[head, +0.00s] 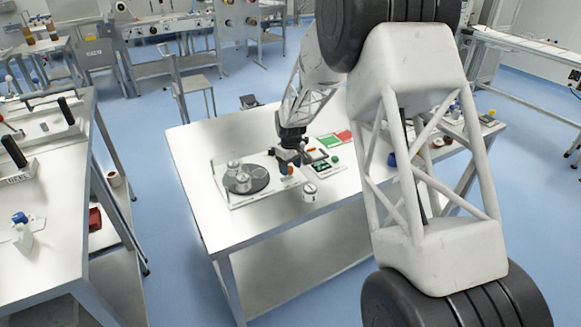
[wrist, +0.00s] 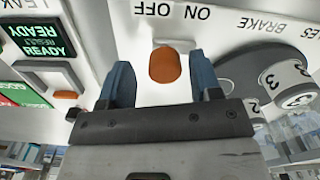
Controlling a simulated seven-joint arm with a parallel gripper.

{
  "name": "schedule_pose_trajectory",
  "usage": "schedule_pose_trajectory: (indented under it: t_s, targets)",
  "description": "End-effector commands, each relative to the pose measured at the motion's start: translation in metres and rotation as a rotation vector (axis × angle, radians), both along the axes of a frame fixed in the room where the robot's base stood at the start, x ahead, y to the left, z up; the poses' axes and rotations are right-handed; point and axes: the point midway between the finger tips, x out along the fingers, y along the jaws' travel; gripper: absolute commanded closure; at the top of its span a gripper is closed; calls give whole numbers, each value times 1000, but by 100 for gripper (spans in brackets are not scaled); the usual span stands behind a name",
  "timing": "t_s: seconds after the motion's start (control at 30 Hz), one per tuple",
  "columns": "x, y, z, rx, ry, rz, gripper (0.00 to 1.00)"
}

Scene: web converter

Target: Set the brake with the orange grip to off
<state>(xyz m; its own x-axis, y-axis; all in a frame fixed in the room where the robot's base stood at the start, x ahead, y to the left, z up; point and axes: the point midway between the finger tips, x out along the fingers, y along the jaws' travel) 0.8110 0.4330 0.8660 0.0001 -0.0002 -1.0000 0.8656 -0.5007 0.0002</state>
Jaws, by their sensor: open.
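The brake's orange grip (wrist: 165,65) shows upright between my gripper's two blue fingers in the wrist view, with a visible gap on each side. My gripper (wrist: 163,75) is open and holds nothing. The panel's OFF label (wrist: 152,9) and ON label (wrist: 197,12) appear upside down behind the grip, which lines up closer to OFF in this picture. The lever's base and its exact setting are hard to tell. In the head view, my gripper (head: 288,165) is low over the white panel, and the orange grip (head: 286,169) is small and partly hidden.
A lit READY display (wrist: 35,38) and another orange-tipped part (wrist: 66,95) are close by. The table's (head: 200,150) left side is clear.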

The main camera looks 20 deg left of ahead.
Motion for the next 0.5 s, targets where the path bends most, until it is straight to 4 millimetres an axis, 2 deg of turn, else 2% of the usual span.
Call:
schedule_pose_trajectory:
  t_s: [0.27,0.5]
  targets:
    - [0,0,24,1,-2,0,42]
    - [1,0,55,1,-2,0,42]
